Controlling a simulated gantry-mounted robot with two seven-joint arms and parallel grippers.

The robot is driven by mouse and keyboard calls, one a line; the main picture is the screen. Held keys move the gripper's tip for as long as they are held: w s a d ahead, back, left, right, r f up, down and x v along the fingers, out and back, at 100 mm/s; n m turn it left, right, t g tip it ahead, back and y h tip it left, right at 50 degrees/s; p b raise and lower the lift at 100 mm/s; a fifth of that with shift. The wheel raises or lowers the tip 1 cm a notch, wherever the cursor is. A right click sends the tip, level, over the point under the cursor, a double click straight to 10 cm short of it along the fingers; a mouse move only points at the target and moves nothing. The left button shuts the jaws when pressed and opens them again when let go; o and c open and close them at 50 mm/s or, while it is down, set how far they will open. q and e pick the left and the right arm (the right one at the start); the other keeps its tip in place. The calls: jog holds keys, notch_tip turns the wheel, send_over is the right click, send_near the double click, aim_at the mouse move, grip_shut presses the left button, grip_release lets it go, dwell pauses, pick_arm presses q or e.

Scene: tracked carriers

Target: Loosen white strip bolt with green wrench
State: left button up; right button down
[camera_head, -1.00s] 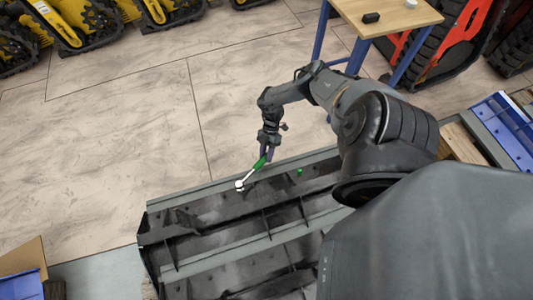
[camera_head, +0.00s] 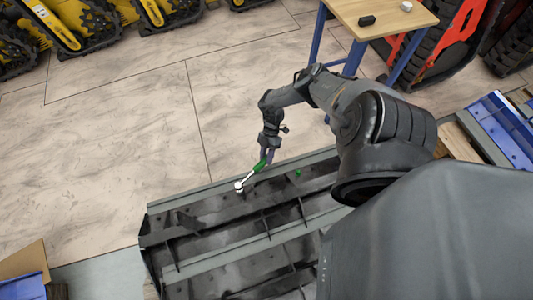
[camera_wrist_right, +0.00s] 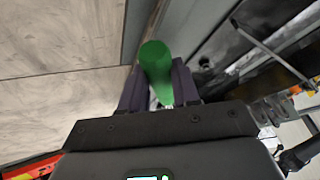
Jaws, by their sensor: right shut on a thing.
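My right gripper (camera_head: 265,156) is shut on the green handle of the wrench (camera_head: 260,166). The wrench slants down and left, and its pale round head (camera_head: 239,186) is at the upper long edge of the dark metal carrier (camera_head: 190,210). I cannot tell whether the head is seated on a bolt; no white strip bolt can be made out there. In the right wrist view the green handle end (camera_wrist_right: 156,62) stands between the two dark fingers (camera_wrist_right: 158,88), and the wrench head is hidden. My left gripper is not in view.
A small green piece (camera_head: 298,173) sits on the carrier, right of the wrench. Grey ribs cross the carrier. Open floor (camera_head: 110,140) lies to the left. A wooden table (camera_head: 385,15) with blue legs stands behind my right arm. Blue bins (camera_head: 505,125) are at right.

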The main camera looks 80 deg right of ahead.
jog(key=shift+w+d+r+p, duration=0.15)
jog(key=shift+r+p, duration=0.1)
jog(key=shift+r, duration=0.25)
jog(key=shift+d+r+p, duration=0.15)
jog(key=shift+r+p, duration=0.1)
jog(key=shift+r, duration=0.2)
jog(key=shift+w+d+r+p, duration=0.15)
jog(key=shift+r+p, duration=0.1)
jog(key=shift+r, duration=0.55)
jog(key=shift+w+d+r+p, duration=0.1)
jog(key=shift+d+r+p, duration=0.1)
jog(key=shift+r+p, duration=0.3)
jog(key=shift+w+d+r+p, duration=0.1)
jog(key=shift+d+r+p, duration=0.1)
jog(key=shift+r, duration=0.45)
jog(key=shift+w+d+r+p, duration=0.1)
jog(key=shift+d+r+p, duration=0.1)
jog(key=shift+r+p, duration=0.3)
jog(key=shift+r, duration=0.2)
